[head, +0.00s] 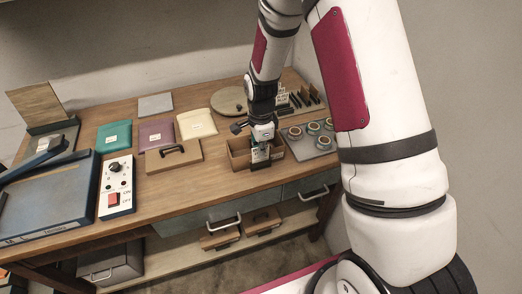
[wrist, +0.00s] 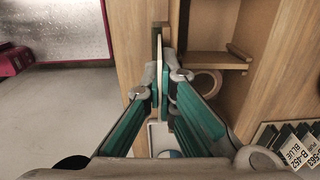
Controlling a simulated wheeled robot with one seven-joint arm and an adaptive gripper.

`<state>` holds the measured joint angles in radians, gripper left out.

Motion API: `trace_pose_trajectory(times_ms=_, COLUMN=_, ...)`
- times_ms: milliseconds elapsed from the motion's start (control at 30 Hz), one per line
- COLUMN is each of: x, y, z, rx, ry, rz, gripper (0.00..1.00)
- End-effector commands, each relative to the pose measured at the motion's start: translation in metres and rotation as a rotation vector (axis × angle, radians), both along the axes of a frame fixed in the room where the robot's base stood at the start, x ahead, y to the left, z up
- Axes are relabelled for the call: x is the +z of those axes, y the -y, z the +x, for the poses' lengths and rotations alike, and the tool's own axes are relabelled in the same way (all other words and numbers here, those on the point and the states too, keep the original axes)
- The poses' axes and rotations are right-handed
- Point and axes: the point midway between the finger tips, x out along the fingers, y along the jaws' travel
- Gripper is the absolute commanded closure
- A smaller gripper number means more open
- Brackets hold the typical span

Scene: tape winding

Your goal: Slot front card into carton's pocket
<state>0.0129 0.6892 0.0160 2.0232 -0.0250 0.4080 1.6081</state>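The brown carton (head: 238,162) stands near the table's front edge in the head view. My gripper (head: 262,150) is at the carton's front, pointing down. In the wrist view its two teal-padded fingers close at the tips (wrist: 165,78) on a thin card (wrist: 158,52), seen nearly edge-on along the carton's front wall. The pocket is largely hidden by the fingers and card, so I cannot tell how deep the card sits.
A tape roll (wrist: 207,82) lies inside the carton. A tray with several tape rolls (head: 312,135) stands to the right. A wooden box with a dark handle (head: 174,157) and a control box (head: 117,187) stand to the left. Drawer handles (head: 225,223) stick out below the front edge.

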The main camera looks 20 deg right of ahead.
Motion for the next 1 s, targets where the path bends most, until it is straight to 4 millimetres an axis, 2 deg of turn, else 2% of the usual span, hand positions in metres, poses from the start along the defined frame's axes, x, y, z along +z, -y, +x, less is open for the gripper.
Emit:
trace_pose_trajectory(times_ms=33, x=-0.02, y=0.001, z=-0.007, rx=-0.002, ry=-0.03, rz=0.0, gripper=1.0)
trace_pose_trajectory(times_ms=100, x=-0.021, y=0.001, z=-0.008, rx=-0.002, ry=-0.031, rz=0.0, gripper=1.0)
trace_pose_trajectory(times_ms=1000, x=-0.009, y=0.0, z=-0.007, rx=0.001, ry=-0.025, rz=-0.001, gripper=1.0)
